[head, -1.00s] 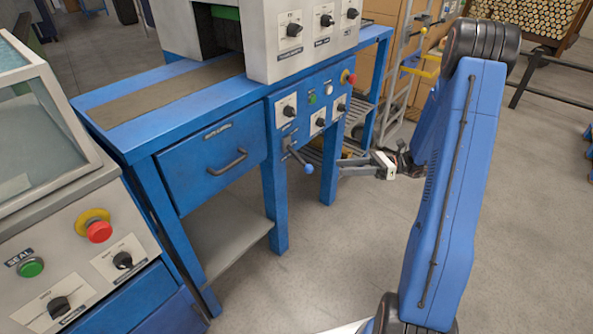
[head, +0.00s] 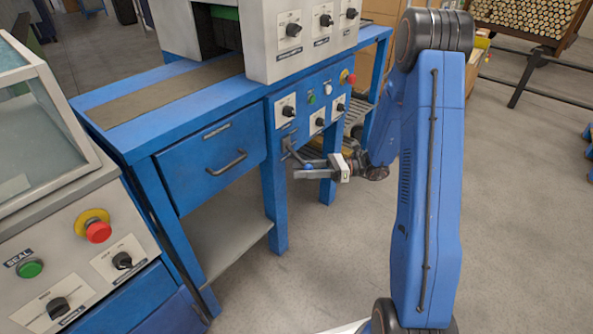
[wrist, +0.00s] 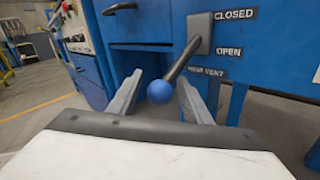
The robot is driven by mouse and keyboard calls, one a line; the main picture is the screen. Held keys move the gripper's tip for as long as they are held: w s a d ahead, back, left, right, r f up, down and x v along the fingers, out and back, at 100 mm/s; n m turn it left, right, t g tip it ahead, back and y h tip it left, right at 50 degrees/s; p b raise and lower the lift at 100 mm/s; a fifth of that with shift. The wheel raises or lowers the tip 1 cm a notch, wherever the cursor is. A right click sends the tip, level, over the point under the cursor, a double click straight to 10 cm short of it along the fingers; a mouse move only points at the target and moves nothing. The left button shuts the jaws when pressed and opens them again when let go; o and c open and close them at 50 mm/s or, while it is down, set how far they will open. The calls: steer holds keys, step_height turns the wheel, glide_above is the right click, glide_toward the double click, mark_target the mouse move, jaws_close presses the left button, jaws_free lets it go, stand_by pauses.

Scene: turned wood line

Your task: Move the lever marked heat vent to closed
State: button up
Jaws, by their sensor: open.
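The heat vent lever (wrist: 183,60) shows in the wrist view, a dark rod with a blue ball knob (wrist: 159,92), coming out of a grey mount on the blue cabinet. It slants down and toward me, on the side of the OPEN label (wrist: 229,51) rather than the CLOSED label (wrist: 235,14) above. A HEAT VENT label (wrist: 206,71) sits below. My gripper (wrist: 160,97) is open, with the knob between its fingers in the picture; contact cannot be told. In the head view, my gripper (head: 308,169) is at the lever, covering part of it.
The blue bench has a drawer (head: 211,157) left of the lever and a panel of knobs (head: 317,110) above it. A sealing machine with a red stop button (head: 98,231) stands at the lower left. The floor (head: 300,260) in front is clear.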

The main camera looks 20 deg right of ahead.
steer(key=shift+w+a, duration=0.2)
steer(key=shift+a, duration=0.8)
jaws_close()
